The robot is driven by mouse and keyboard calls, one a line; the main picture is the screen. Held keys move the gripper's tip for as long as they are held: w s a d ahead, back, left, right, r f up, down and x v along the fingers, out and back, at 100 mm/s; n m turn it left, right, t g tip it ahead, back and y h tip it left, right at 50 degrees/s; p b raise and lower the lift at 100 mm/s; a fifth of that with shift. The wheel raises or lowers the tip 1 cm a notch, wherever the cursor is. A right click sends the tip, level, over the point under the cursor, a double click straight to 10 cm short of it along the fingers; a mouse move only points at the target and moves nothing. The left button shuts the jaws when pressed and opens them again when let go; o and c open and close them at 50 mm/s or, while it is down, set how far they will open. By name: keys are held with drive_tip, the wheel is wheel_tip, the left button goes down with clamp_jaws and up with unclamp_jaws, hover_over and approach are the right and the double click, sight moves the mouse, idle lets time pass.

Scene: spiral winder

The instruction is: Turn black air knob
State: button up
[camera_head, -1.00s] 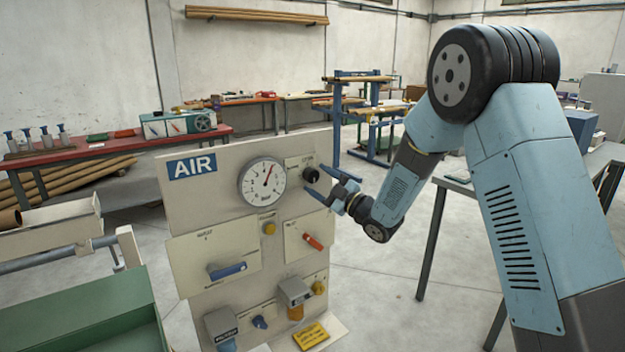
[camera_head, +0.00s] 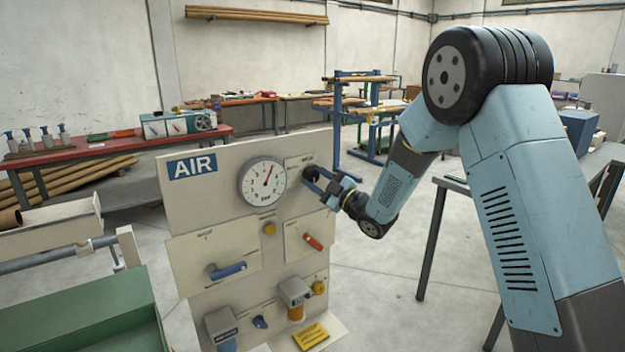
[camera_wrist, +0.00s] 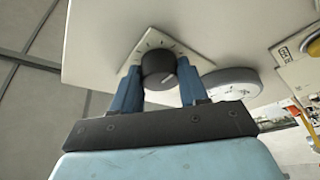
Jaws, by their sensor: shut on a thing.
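The black air knob (camera_head: 311,174) is at the upper right of the AIR panel (camera_head: 215,197), beside the gauge. In the wrist view the knob (camera_wrist: 158,66) is round, with a white pointer line and scale marks on the plate around it. My gripper (camera_head: 318,178) is at the knob, its blue fingers on either side. In the wrist view my gripper (camera_wrist: 157,80) is shut on the knob. The contact faces of the fingers are partly hidden.
The round gauge (camera_head: 262,182) is just left of the knob. Below are a red-orange lever (camera_head: 313,241), a yellow knob (camera_head: 269,228) and a blue handle (camera_head: 229,270). A table (camera_head: 480,195) stands to the right behind my arm. The air in front of the panel is free.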

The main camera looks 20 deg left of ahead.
drive_tip(key=shift+c, duration=0.8)
drive_tip(key=shift+s+a, duration=0.1)
drive_tip(key=shift+a, duration=0.25)
drive_tip(key=shift+d, duration=0.2)
drive_tip(key=shift+d+f+m+t, duration=0.15)
drive_tip(key=shift+m+t, duration=0.45)
drive_tip(key=shift+m, duration=0.9)
drive_tip(key=m+t+h, duration=0.1)
drive_tip(key=m+t, duration=0.1)
drive_tip(key=m, duration=0.2)
drive_tip(key=m+t+h, duration=0.1)
drive_tip(key=m+t, duration=0.1)
drive_tip(key=m, duration=0.3)
drive_tip(key=shift+t, duration=0.3)
drive_tip(key=shift+m, duration=0.5)
drive_tip(key=o, duration=1)
drive_tip(key=shift+o, duration=0.2)
